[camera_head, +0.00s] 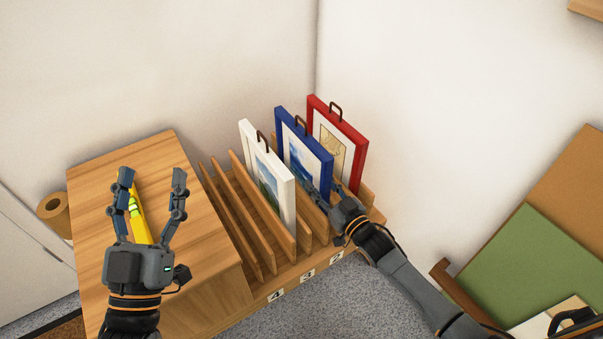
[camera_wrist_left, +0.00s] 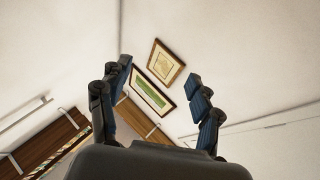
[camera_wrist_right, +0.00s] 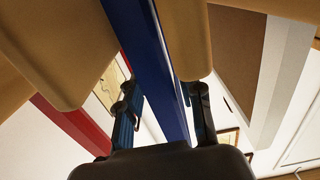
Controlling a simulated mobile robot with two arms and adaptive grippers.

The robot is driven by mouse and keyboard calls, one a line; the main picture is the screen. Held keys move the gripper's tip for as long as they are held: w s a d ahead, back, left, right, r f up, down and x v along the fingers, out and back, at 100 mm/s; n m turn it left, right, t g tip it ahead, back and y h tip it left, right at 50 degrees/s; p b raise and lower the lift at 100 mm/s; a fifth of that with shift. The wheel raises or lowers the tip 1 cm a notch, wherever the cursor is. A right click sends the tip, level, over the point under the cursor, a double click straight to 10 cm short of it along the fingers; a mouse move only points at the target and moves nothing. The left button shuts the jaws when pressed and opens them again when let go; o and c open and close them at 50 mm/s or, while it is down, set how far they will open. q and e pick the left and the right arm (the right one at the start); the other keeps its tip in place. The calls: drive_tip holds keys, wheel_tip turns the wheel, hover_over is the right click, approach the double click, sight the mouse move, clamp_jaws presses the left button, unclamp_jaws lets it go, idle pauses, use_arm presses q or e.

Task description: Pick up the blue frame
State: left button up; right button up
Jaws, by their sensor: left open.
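The blue frame (camera_head: 303,148) stands upright in a slot of the wooden rack, between a white frame and a red frame, with a dark handle on top. My right gripper (camera_head: 322,198) is at its near lower edge. In the right wrist view the blue frame's edge (camera_wrist_right: 150,60) runs between the two fingers of my right gripper (camera_wrist_right: 163,110). I cannot tell whether they press on it. My left gripper (camera_head: 152,178) is open and empty, above the wooden cabinet top. It also shows empty in the left wrist view (camera_wrist_left: 158,90).
The white frame (camera_head: 268,175) and red frame (camera_head: 340,135) stand close on either side. The rack (camera_head: 255,222) has empty slots to the left. A yellow object (camera_head: 137,215) lies on the cabinet (camera_head: 200,225). Walls stand close behind the rack.

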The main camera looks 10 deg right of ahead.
use_arm(q)
drive_tip(key=shift+s+r+t+h, duration=0.15)
drive_tip(key=shift+s+r+t, duration=0.35)
drive_tip(key=shift+r, duration=0.2)
drive_tip(key=shift+s+r+t+h, duration=0.15)
drive_tip(key=shift+s+r+t, duration=0.3)
drive_tip(key=shift+r, duration=0.2)
use_arm(e)
drive_tip(key=shift+x, duration=1)
clamp_jaws()
use_arm(q)
drive_tip(key=shift+w, duration=0.1)
use_arm(e)
drive_tip(key=shift+r, duration=0.1)
